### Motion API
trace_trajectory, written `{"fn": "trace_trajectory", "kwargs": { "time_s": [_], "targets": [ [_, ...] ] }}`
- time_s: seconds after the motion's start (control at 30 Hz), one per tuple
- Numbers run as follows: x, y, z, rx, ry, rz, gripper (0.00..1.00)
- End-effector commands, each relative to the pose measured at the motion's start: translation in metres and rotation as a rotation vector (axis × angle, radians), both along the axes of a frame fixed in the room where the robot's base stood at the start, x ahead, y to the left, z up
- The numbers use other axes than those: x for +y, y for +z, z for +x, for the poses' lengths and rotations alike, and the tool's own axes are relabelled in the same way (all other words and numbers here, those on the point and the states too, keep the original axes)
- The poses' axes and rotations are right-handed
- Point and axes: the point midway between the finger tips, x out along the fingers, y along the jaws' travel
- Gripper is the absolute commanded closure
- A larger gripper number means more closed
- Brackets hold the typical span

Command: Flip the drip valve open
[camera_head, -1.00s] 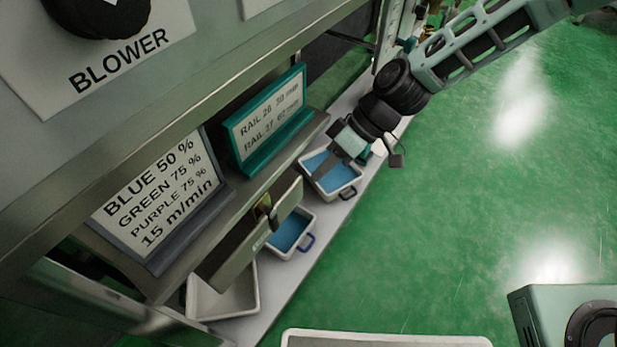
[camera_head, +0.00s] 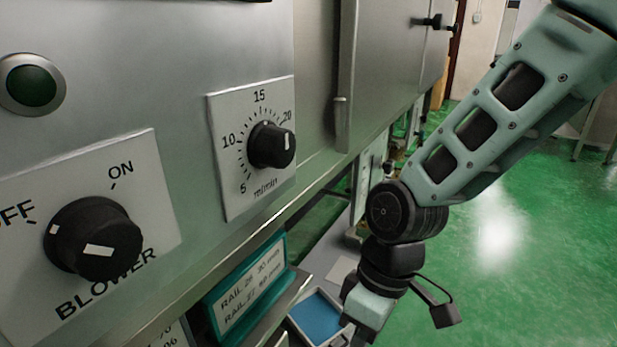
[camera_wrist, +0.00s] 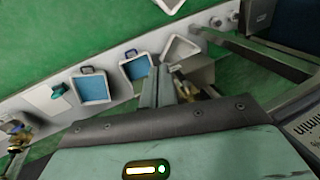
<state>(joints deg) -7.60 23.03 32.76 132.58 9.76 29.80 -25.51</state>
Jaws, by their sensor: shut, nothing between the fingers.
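My gripper reaches down at the bottom of the head view, where its fingers are cut off by the frame edge. In the wrist view its fingers (camera_wrist: 174,86) are together and hold nothing. Just right of the fingertips, small brass-coloured parts (camera_wrist: 187,89) show beside a grey steel box (camera_wrist: 199,74). Another brass fitting (camera_wrist: 16,129) is at the far left of the wrist view. I cannot tell which of these is the drip valve or whether it is open. Contact between the fingers and the brass parts cannot be made out.
A steel panel carries a blower knob (camera_head: 95,240) and a minute dial (camera_head: 271,146). A teal-framed sign (camera_head: 248,290) stands below. The wrist view shows two blue-bottomed trays and an empty white tray (camera_wrist: 180,49) on a pale ledge. Green floor (camera_head: 500,240) lies open at right.

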Motion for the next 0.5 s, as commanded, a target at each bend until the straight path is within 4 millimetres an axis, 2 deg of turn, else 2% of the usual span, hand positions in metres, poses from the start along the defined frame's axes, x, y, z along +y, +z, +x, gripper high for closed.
{"fn": "trace_trajectory", "kwargs": {
  "time_s": [0.03,0.2,0.5],
  "targets": [
    [-0.008,0.013,-0.010,-0.031,-0.021,-0.039,1.00],
    [-0.034,0.041,-0.038,-0.089,-0.125,-0.129,1.00],
    [-0.066,0.071,-0.072,-0.163,-0.276,-0.188,1.00]
  ]
}}
